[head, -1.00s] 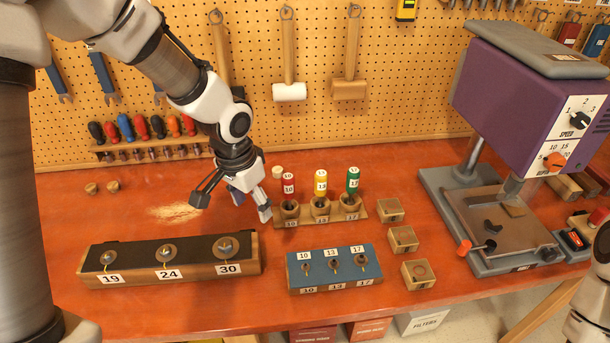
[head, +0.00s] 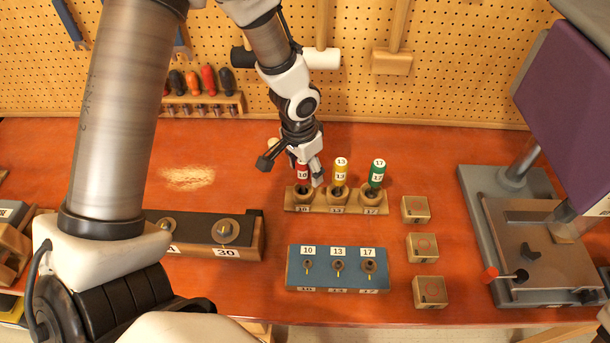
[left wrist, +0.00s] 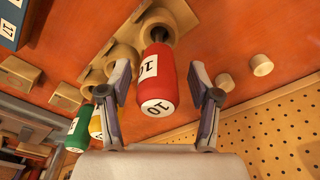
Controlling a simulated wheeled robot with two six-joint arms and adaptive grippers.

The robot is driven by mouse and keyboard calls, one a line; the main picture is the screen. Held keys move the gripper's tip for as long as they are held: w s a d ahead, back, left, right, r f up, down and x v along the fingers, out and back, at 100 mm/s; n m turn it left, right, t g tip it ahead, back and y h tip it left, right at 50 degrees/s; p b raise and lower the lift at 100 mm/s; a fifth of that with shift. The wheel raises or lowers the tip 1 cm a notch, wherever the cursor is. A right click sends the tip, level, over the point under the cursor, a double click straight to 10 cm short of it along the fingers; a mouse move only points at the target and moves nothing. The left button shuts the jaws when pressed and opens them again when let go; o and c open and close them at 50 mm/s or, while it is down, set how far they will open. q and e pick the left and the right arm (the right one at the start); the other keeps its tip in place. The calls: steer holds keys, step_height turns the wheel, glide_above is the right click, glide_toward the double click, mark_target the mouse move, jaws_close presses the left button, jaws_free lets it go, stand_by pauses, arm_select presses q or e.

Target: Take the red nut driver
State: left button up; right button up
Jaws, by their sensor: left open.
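The red nut driver (head: 302,172), labelled 10, stands in the left socket of a wooden holder (head: 326,209). The yellow driver (head: 340,173), labelled 13, and the green driver (head: 377,172), labelled 17, stand to its right. My left gripper (head: 309,172) is at the red handle and partly hides it. In the left wrist view, my open left gripper (left wrist: 168,100) has one finger on each side of the red handle (left wrist: 167,80), with gaps visible beside it. The yellow handle (left wrist: 96,127) and green handle (left wrist: 76,134) are close beyond one finger. My right gripper is not in view.
A blue block (head: 337,281) with sockets numbered 10, 13 and 17 lies in front of the holder. Small wooden blocks (head: 422,247) stand to its right. A drill press (head: 545,240) is at the right. Pegboard (head: 450,85) backs the table.

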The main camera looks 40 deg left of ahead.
arm_select(q)
steer(key=shift+s+r, duration=0.2)
steer(key=shift+s, duration=0.05)
steer(key=c, duration=0.4)
steer(key=shift+s+r, duration=0.1)
steer(key=shift+s, duration=0.15)
jaws_close()
steer(key=shift+w, duration=0.15)
steer(key=shift+r, duration=0.25)
step_height(320, 180, up, 9)
steer(key=shift+r, duration=0.2)
